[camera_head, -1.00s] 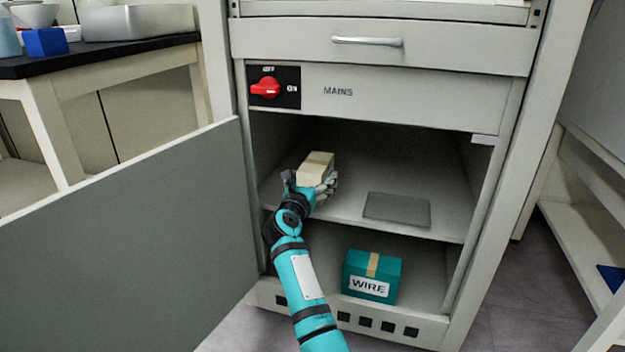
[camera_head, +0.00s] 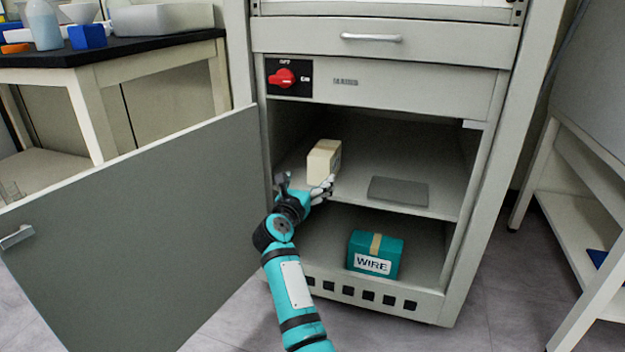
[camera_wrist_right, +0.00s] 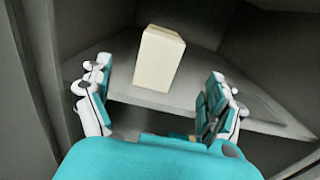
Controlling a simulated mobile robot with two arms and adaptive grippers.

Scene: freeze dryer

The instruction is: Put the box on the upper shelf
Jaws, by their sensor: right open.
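A cream box (camera_head: 323,160) stands on the upper shelf (camera_head: 430,205) of the open cabinet, toward the left side. My right gripper (camera_head: 306,190) is just in front of it, at the front edge of the shelf. In the right wrist view the box (camera_wrist_right: 159,58) stands beyond the open fingers of my right gripper (camera_wrist_right: 160,100), with a gap between it and them. A teal box labelled WIRE (camera_head: 374,254) sits on the lower shelf (camera_head: 320,250). My left gripper is not in view.
A grey flat pad (camera_head: 398,191) lies on the upper shelf, right of the cream box. The cabinet door (camera_head: 150,230) stands open to the left. A red mains switch (camera_head: 283,78) is above the opening. A bench (camera_head: 120,50) with containers is at the left.

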